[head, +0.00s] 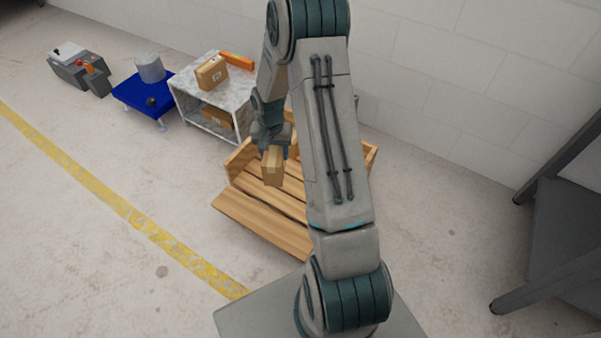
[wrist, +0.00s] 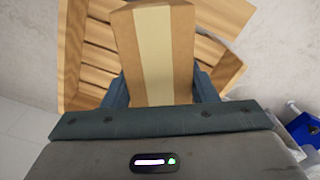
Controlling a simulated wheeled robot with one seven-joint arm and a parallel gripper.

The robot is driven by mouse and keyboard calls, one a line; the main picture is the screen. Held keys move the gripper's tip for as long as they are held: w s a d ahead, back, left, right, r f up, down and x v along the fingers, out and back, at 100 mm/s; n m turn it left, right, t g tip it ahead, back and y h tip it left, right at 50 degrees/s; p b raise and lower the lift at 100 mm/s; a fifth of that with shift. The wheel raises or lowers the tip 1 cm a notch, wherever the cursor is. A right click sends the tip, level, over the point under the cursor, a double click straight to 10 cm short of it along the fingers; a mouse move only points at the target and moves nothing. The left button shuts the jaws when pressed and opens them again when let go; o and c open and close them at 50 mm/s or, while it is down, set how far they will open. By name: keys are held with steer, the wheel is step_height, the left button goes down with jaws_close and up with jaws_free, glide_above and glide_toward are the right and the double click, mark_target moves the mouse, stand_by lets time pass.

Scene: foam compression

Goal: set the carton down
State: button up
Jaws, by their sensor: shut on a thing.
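The bench slats (wrist: 95,50) show behind the carton in the wrist view. I cannot tell whether the carton touches the slats. My arm hides the right part of the bench in the head view.
A marble-topped table (head: 190,83) with another carton (head: 212,73) and an orange bar (head: 236,61) stands behind the bench. Open floor lies left of the bench, with a yellow line (head: 140,220).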

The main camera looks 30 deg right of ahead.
steer(key=s+d+f+m, duration=0.3)
steer(key=d+f+m, duration=0.4)
steer(key=f, duration=0.7)
steer(key=shift+n, duration=0.7)
steer(key=shift+w+d+f+b, duration=0.85)
steer(key=shift+d+f+b, duration=0.35)
steer(key=shift+d+f, duration=0.6)
steer(key=shift+w+d+f+b, duration=0.9)
steer(key=shift+d+f+b, duration=0.35)
steer(key=shift+d+f, duration=0.6)
steer(key=shift+w+d+f+b, duration=0.85)
steer(key=shift+d+f+b, duration=0.35)
steer(key=shift+d+f, duration=0.6)
steer(key=shift+d+r, duration=0.15)
steer(key=shift+r, duration=0.05)
steer(key=shift+f, duration=0.1)
steer(key=o, duration=1.3)
steer(key=shift+o, duration=0.2)
